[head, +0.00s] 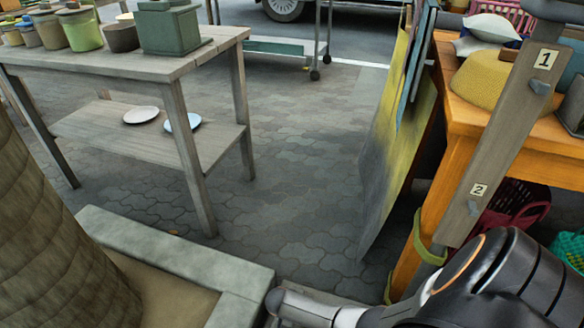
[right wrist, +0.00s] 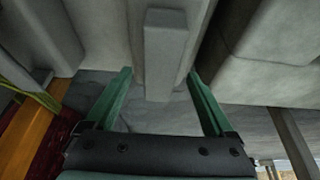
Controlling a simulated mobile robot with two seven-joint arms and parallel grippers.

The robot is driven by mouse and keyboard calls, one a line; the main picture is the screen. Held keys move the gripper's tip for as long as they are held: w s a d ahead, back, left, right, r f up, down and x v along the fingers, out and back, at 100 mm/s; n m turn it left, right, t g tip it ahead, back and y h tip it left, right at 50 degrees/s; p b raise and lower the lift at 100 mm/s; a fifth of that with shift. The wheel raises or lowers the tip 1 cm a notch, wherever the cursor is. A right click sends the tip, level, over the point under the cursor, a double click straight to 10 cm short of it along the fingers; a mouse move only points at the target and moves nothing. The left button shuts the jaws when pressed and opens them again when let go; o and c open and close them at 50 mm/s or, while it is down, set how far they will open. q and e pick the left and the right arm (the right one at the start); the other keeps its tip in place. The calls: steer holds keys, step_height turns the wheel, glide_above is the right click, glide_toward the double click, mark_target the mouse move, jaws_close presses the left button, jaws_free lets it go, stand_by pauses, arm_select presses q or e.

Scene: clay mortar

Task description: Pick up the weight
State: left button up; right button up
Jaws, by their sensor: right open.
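I cannot make out for sure which thing is the weight. My right gripper (right wrist: 161,71) shows in the right wrist view with its two green fingers apart. A pale grey upright bar (right wrist: 165,45) shows beyond and between the fingertips; I cannot tell what it belongs to, and no contact is visible. In the head view my right arm enters at the lower right, but its gripper is not seen there. My left gripper is in neither view.
A wooden table (head: 190,62) at upper left holds jars and a green box (head: 170,28); plates (head: 141,114) lie on its shelf. An orange table (head: 450,135) and numbered hook board (head: 505,125) stand right. Leaning panels (head: 385,140) flank open paving (head: 285,170). A stone planter edge (head: 165,245) is near.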

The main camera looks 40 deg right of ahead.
steer(key=shift+f, duration=0.25)
stand_by(0.3)
jaws_close()
stand_by(0.6)
steer(key=shift+w+r, duration=0.2)
steer(key=shift+w, duration=0.05)
